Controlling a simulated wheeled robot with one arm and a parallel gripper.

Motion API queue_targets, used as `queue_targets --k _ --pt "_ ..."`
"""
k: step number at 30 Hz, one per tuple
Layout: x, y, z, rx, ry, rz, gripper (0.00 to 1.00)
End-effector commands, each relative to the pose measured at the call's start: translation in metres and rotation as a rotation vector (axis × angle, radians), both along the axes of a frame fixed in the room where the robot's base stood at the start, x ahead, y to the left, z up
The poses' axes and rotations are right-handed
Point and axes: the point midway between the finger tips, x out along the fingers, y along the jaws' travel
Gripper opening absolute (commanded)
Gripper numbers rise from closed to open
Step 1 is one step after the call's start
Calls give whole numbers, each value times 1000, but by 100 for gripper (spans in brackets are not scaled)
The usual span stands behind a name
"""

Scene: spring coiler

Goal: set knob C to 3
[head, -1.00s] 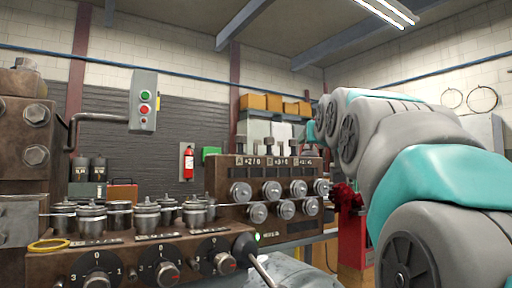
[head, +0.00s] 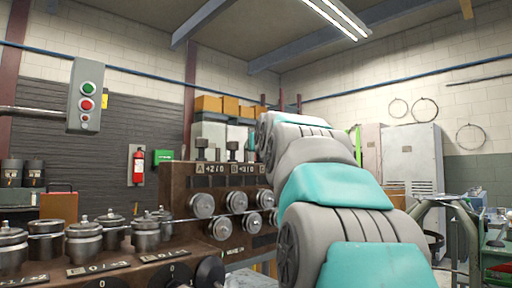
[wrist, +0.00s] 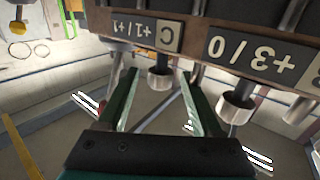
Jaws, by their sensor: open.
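My gripper (wrist: 160,90) shows in the wrist view with its two fingers apart and nothing held. The wrist picture is upside down. A plate marked C (wrist: 158,33) reads +1/+1. A dark post with a round metal end, knob C by its place (wrist: 160,80), stands by that plate. It appears between the fingers in the picture; no contact is seen, and depth is unclear. In the head view my arm hides plate C and the gripper. Plate A (head: 215,169), reading +2/0, and part of plate B show on the brown machine block (head: 180,190).
A neighbouring knob (wrist: 238,100) stands by the +3/0 plate, just right of my right finger. Several round rollers (head: 203,205) line the block's front. A control box (head: 85,95) with buttons hangs at left. A grey cabinet (head: 412,165) stands at right.

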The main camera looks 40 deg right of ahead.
Motion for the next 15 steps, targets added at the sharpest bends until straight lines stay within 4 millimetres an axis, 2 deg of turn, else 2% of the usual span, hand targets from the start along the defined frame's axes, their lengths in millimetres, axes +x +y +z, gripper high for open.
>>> queue_targets --k 5,13,15 --pt "14 -8 -1 1 3 0 67" --pt "15 -8 -1 1 2 0 67" --pt "15 -8 -1 2 1 0 60"
